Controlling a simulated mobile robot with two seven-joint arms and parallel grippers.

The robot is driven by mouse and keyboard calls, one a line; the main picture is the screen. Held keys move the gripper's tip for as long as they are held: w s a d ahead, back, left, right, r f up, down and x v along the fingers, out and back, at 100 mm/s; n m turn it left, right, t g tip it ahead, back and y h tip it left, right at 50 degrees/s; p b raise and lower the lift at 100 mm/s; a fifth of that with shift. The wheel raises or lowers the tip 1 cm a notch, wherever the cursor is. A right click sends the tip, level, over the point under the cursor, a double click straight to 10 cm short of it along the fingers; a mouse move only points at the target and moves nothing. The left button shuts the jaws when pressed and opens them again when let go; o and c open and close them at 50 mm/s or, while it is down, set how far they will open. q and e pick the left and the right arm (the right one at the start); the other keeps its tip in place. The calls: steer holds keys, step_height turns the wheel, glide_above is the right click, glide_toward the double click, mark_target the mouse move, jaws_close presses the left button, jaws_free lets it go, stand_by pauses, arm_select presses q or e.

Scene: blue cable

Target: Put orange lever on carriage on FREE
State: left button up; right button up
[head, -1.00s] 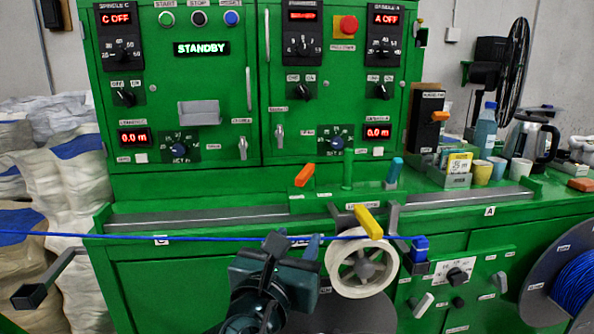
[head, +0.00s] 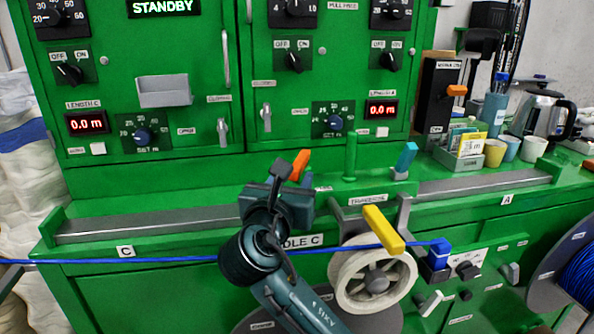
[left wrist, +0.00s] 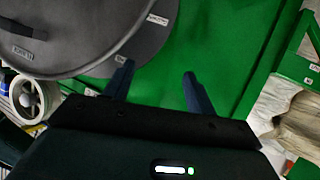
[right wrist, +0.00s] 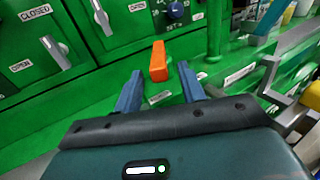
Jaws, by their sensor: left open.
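The orange lever (head: 301,165) stands on the green carriage at the middle of the machine. In the right wrist view the orange lever (right wrist: 158,62) shows upright, just beyond and between the fingertips. My right gripper (right wrist: 160,80) is open, its blue-grey fingers apart. In the head view my right gripper (head: 284,182) is in front of the lever and hides its lower part and part of the carriage. I cannot read a FREE label. My left gripper (left wrist: 158,74) is open and empty in the left wrist view, facing a green panel and a grey reel flange.
A yellow lever (head: 383,229) and a white spool (head: 345,277) are right of my right arm. A blue cable (head: 170,259) runs across the front to a blue block (head: 439,250). A green post (head: 350,158) and a teal lever (head: 405,158) stand right of the orange lever.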

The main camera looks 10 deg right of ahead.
steer(key=shift+x, duration=2.2)
steer(key=shift+c, duration=0.2)
jaws_close()
